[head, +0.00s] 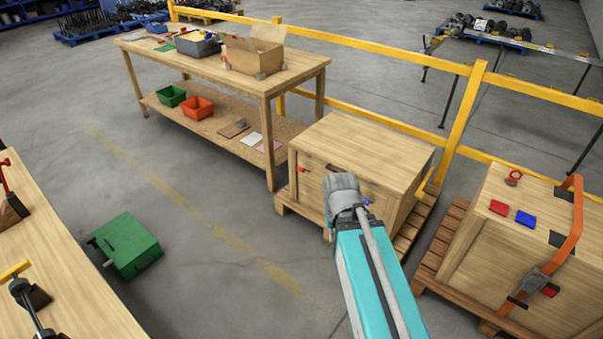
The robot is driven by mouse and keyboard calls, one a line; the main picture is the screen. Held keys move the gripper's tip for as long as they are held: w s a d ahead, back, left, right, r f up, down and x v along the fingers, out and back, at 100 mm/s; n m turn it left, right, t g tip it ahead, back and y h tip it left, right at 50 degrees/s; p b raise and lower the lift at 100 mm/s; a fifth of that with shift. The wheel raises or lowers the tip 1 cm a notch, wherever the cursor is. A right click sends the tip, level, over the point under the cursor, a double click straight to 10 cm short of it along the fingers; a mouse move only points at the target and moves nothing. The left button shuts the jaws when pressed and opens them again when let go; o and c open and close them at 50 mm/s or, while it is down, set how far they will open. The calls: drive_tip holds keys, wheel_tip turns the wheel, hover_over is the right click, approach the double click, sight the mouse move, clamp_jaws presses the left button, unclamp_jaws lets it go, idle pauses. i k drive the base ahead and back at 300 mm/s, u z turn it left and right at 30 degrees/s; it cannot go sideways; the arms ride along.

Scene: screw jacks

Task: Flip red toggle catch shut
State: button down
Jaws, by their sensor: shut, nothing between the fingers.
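A wooden crate (365,155) stands on a pallet in the middle. A small red part (302,169), which looks like the red toggle catch, sits on the left of its front face. It is too small to tell whether its lever is open or shut. A small blue part (367,203) shows on the same face, right of my arm. My gripper (342,183) is in front of the crate's face, right of the red part and apart from it in the picture. It is shut and empty; its fingertips are not clearly visible. My arm hides part of the front face.
A second crate (480,235) with an orange strap (577,220) stands at the right. A workbench (205,65) with boxes is behind left, and a yellow rail (400,60) runs behind the crates. A green box (125,246) sits on the floor; floor around it is clear.

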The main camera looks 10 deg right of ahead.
sight(300, 168)
drive_tip(key=z, duration=0.1)
drive_tip(key=i, duration=1)
drive_tip(key=u, duration=0.1)
